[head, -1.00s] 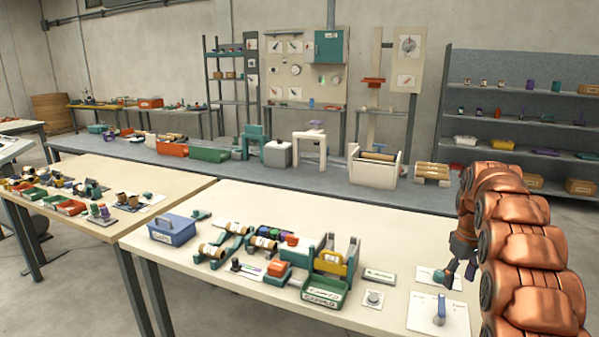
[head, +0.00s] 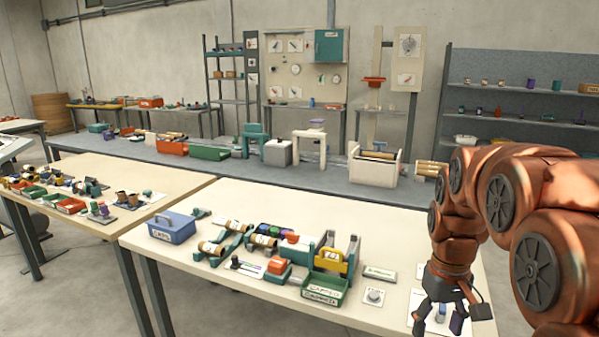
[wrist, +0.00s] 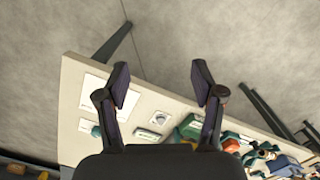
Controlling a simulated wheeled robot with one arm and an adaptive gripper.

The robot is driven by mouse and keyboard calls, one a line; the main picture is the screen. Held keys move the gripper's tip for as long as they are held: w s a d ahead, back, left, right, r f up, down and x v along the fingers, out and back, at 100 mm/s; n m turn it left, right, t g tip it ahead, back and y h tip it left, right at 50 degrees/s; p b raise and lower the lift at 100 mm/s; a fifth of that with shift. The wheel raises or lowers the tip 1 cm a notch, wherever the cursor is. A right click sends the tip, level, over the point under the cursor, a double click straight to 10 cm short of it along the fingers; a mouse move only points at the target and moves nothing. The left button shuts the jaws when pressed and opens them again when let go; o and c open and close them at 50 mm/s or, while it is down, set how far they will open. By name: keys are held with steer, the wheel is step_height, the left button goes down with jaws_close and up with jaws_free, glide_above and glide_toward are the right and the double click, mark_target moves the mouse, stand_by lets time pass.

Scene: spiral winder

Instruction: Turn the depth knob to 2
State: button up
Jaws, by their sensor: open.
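A second, smaller plate with a teal knob (wrist: 96,131) lies behind.
Farther left are a green bin (head: 325,291), a yellow-and-teal holder (head: 335,258) and a blue box (head: 172,227). The table's front edge is close to the plate.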

steer(key=s+a+f, duration=0.2)
steer(key=s, duration=0.5)
steer(key=s+a+f+m, duration=0.1)
steer(key=s+a+f, duration=0.1)
steer(key=s, duration=0.6)
steer(key=s+a+f, duration=0.2)
steer(key=s+a, duration=0.1)
steer(key=s, duration=0.5)
steer(key=shift+s+a+g+b, duration=0.2)
steer(key=shift+g+b, duration=0.1)
steer(key=shift+b, duration=0.1)
